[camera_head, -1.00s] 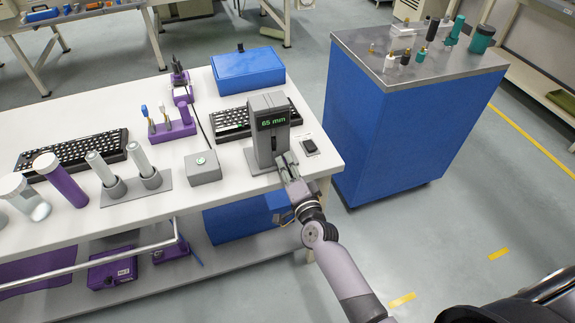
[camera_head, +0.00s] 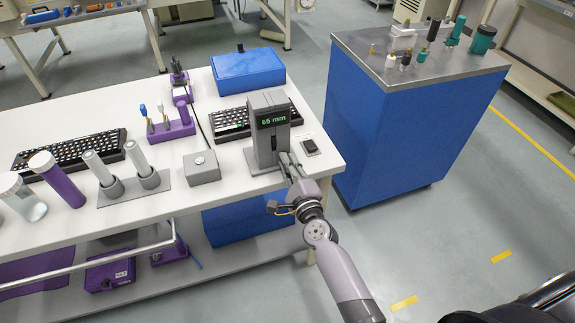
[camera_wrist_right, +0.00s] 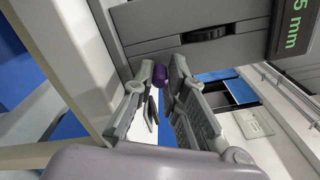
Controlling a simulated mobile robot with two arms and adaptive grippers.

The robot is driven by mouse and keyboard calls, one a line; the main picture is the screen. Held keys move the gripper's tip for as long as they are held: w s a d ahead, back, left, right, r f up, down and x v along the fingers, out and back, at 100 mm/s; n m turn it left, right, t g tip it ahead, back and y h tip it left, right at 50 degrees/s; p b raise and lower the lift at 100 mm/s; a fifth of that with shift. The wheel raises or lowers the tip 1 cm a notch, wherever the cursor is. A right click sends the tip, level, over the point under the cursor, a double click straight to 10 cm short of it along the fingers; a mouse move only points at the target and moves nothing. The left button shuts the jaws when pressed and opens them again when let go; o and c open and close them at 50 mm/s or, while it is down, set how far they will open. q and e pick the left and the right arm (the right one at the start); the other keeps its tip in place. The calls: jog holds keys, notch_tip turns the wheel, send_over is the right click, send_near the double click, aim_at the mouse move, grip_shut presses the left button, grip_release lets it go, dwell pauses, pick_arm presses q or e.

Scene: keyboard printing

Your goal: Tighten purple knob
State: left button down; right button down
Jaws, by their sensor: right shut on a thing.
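The purple knob (camera_wrist_right: 160,76) shows in the right wrist view, between my fingertips and under the edge of a grey device. The grey device (camera_head: 268,128) stands upright near the right end of the white table, with a green "65 mm" readout. In the wrist view its grey body (camera_wrist_right: 150,22) carries a dark thumbwheel (camera_wrist_right: 205,34). My right gripper (camera_head: 284,158) reaches the device's front from the table's near edge. It also shows in the wrist view (camera_wrist_right: 162,68), shut on the purple knob. In the head view the fingers hide the knob. My left gripper is not in view.
A small black item (camera_head: 310,146) lies right of the device. A grey box (camera_head: 202,168) and a keyboard (camera_head: 228,124) are to its left and behind. A blue cabinet (camera_head: 400,130) stands right of the white table (camera_head: 190,208), with a floor gap between.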

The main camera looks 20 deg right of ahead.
jog(key=shift+m, duration=0.6)
jog(key=c, duration=1.6)
grip_release()
jog(key=shift+s, duration=0.1)
jog(key=s, duration=1.2)
jog(key=shift+d, duration=0.25)
jog(key=shift+w, duration=0.1)
